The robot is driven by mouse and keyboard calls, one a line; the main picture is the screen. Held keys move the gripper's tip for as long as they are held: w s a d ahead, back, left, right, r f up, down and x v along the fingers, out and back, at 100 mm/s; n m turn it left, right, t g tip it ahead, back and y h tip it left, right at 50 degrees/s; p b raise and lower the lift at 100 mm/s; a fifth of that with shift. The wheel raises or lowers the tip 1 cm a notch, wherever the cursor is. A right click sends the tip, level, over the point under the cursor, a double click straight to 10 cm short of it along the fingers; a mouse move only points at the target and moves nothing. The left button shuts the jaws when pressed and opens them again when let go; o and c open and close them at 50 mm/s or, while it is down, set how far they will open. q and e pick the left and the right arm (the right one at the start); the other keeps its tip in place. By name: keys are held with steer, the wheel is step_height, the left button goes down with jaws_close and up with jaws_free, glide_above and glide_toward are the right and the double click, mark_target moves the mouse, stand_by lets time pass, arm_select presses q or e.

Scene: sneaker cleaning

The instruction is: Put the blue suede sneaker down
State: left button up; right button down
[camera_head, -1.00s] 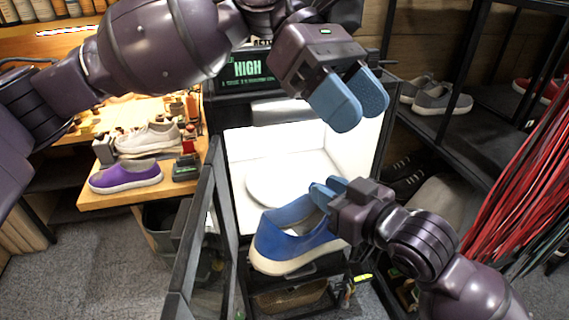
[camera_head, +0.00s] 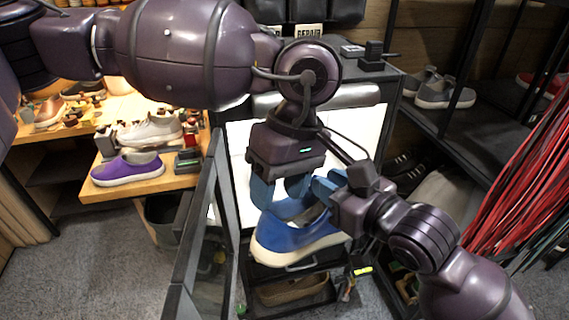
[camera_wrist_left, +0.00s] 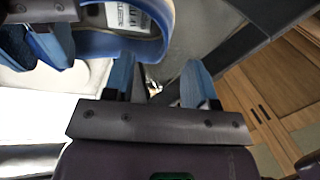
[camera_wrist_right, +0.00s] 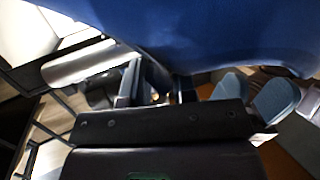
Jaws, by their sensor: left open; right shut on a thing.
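The blue suede sneaker (camera_head: 295,238), with a pale sole, hangs in the air in front of the lit white booth. Its blue side fills the top of the right wrist view (camera_wrist_right: 200,35). My right gripper (camera_head: 325,187) is shut on its upper edge near the opening. My left gripper (camera_head: 281,188) is open, fingers pointing down, just above and beside the sneaker's opening. In the left wrist view, its fingers (camera_wrist_left: 157,85) have a gap between them, and the sneaker's collar with a white inner label (camera_wrist_left: 118,14) is close by. Whether a left finger touches the sneaker is unclear.
The lit booth (camera_head: 365,130) is mostly hidden behind my arms. Its open door (camera_head: 197,215) stands to the left. A purple shoe (camera_head: 128,169) and a whitish sneaker (camera_head: 150,131) sit on a wooden bench. A rack with grey shoes (camera_head: 445,92) and red laces (camera_head: 530,190) are at right.

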mark_target(270, 223)
arm_select(q)
steer(key=x, duration=0.7)
steer(key=shift+s+f, duration=0.1)
steer(key=shift+f, duration=0.05)
jaws_close()
arm_select(e)
steer(key=c, duration=0.8)
jaws_free()
steer(key=shift+c, duration=0.2)
